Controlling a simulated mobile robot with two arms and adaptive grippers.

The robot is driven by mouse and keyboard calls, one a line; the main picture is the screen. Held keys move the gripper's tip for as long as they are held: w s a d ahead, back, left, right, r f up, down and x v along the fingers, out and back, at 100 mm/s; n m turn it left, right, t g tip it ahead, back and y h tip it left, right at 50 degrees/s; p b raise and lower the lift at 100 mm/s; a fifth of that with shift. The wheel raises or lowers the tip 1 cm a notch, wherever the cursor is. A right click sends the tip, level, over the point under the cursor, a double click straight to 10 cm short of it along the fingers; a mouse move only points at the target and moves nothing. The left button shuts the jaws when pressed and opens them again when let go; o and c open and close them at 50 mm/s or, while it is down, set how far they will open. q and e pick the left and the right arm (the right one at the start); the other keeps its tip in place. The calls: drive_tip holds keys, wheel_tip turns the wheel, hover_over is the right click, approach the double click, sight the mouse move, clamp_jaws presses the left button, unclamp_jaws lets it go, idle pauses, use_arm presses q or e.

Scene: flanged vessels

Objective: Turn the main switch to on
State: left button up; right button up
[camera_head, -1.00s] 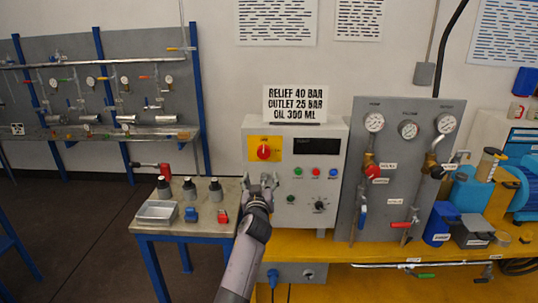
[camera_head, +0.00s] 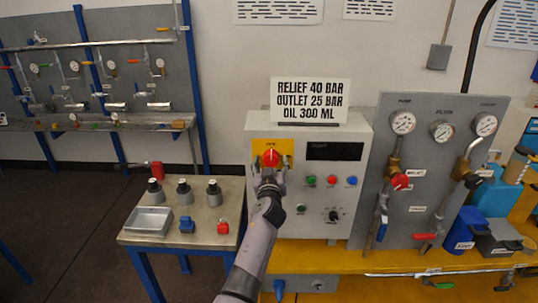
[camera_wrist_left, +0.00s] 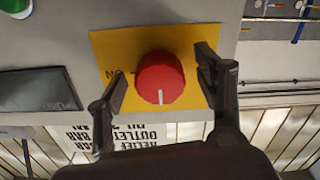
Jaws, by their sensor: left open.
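The main switch is a round red knob (camera_head: 271,158) on a yellow plate (camera_head: 288,147) at the upper left of the grey control box (camera_head: 335,225). The wrist view, upside down, shows the knob (camera_wrist_left: 160,78) with its white mark pointing toward the sign side, which is up on the box. Lettering that seems to read ON is beside the knob on the plate. My left gripper (camera_head: 270,173) is open, one finger on each side of the knob. In the wrist view the fingers (camera_wrist_left: 161,84) stand apart from it, with gaps visible. My right gripper is not in view.
A sign (camera_head: 311,100) stands on top of the box. A dark display (camera_head: 335,151), coloured buttons and a black dial (camera_head: 334,216) are right of the knob. A gauge panel (camera_head: 430,170) stands further right. A small table (camera_head: 180,238) with a tray and bottles is at left.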

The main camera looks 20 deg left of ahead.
use_arm(q)
drive_tip(key=shift+w+a, duration=0.1)
drive_tip(key=shift+w, duration=0.25)
drive_tip(key=shift+s+r, duration=0.25)
drive_tip(key=shift+s, duration=0.05)
drive_tip(key=shift+c, duration=0.9)
drive_tip(key=shift+w+f, duration=0.1)
drive_tip(key=shift+c, duration=2.6)
drive_tip(key=c, duration=0.5)
drive_tip(key=shift+o, duration=0.2)
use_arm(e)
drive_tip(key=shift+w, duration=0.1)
